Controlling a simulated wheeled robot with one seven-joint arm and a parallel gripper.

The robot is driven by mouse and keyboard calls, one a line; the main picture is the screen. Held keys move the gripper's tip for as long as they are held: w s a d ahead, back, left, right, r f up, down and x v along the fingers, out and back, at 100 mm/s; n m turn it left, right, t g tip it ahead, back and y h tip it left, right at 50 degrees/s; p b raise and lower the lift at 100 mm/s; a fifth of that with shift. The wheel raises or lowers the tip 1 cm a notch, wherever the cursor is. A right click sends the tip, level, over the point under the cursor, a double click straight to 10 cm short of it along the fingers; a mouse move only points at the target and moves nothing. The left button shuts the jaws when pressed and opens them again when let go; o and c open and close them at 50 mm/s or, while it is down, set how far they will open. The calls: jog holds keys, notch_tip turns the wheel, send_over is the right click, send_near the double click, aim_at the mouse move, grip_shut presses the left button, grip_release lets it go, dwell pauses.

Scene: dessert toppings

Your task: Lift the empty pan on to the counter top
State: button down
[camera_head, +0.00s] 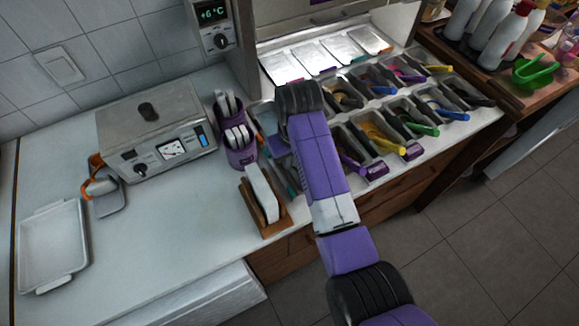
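A rail of grey topping pans (417,133) is set into the counter (190,235), several of them with coloured-handled utensils in them. My purple arm crosses the left part of the rail and covers some of the pans. I cannot tell which pan is the empty one. A pale bluish pan or slot (266,117) shows just left of my arm. The fingers of my gripper are hidden behind the arm, so I cannot see whether they touch anything. A shallow white tray (52,250) lies empty at the counter's far left.
A metal appliance with a dial (155,130) stands by the tiled wall. A purple holder (240,155) and a wooden holder (268,215) stand left of my arm. An orange-handled tool (103,190) lies by the appliance. Bottles (495,22) stand at right. The counter's left middle is clear.

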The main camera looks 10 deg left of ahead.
notch_tip(320, 180, up, 15)
jog(key=p, duration=0.3)
